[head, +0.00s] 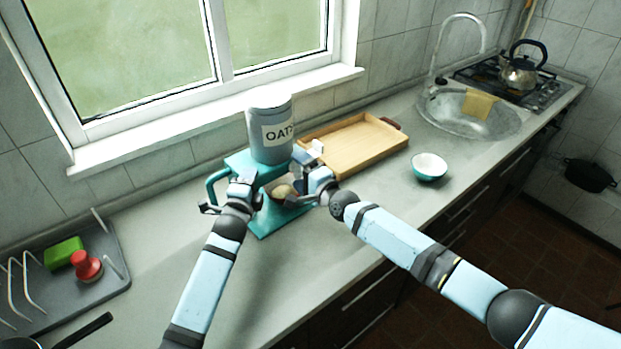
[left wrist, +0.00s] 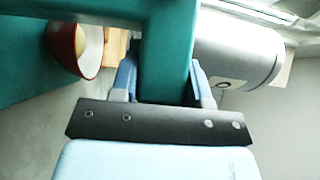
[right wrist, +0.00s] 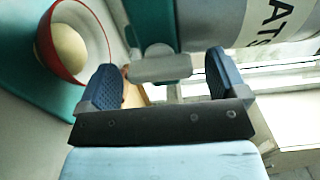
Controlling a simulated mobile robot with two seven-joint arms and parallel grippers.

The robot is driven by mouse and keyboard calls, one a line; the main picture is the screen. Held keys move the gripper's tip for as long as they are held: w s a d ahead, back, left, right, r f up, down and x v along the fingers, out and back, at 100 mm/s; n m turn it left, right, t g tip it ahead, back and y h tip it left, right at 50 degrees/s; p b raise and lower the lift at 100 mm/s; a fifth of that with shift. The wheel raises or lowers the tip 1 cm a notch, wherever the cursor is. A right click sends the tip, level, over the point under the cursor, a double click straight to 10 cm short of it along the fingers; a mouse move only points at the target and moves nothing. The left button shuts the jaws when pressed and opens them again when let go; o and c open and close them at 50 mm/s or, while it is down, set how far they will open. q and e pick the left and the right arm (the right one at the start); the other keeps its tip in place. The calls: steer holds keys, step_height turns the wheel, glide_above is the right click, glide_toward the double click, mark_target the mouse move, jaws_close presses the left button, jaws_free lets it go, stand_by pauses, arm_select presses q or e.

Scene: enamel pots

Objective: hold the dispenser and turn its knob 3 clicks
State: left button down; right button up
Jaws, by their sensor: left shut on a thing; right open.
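The dispenser (head: 268,138) is a grey canister labelled OATS on a teal stand, upright on the counter. My left gripper (head: 240,188) is shut on the stand's teal handle (head: 213,188); the left wrist view shows the handle bar (left wrist: 166,50) between its fingers. My right gripper (head: 316,168) is at the dispenser's right side. In the right wrist view it is open, and the pale grey knob (right wrist: 160,67) lies between its spread fingers, with gaps to both. A red bowl with a white inside (right wrist: 103,38) and beige contents stands below the canister.
A wooden tray (head: 362,148) lies right behind the dispenser. A teal bowl (head: 429,168), the sink (head: 470,118) and a kettle (head: 519,75) are further right. A grey dish rack (head: 105,262) with a green sponge (head: 63,252) is at left. The window is behind.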

steer(key=v, duration=1.1)
steer(key=shift+s+d, duration=0.25)
arm_select(q)
steer(key=c, duration=0.5)
jaws_free()
steer(key=shift+s, duration=0.1)
steer(key=v, duration=1.2)
step_height(320, 180, up, 6)
steer(key=p, duration=0.5)
steer(key=shift+p, duration=0.35)
arm_select(e)
step_height(320, 180, up, 6)
steer(key=shift+f, duration=0.15)
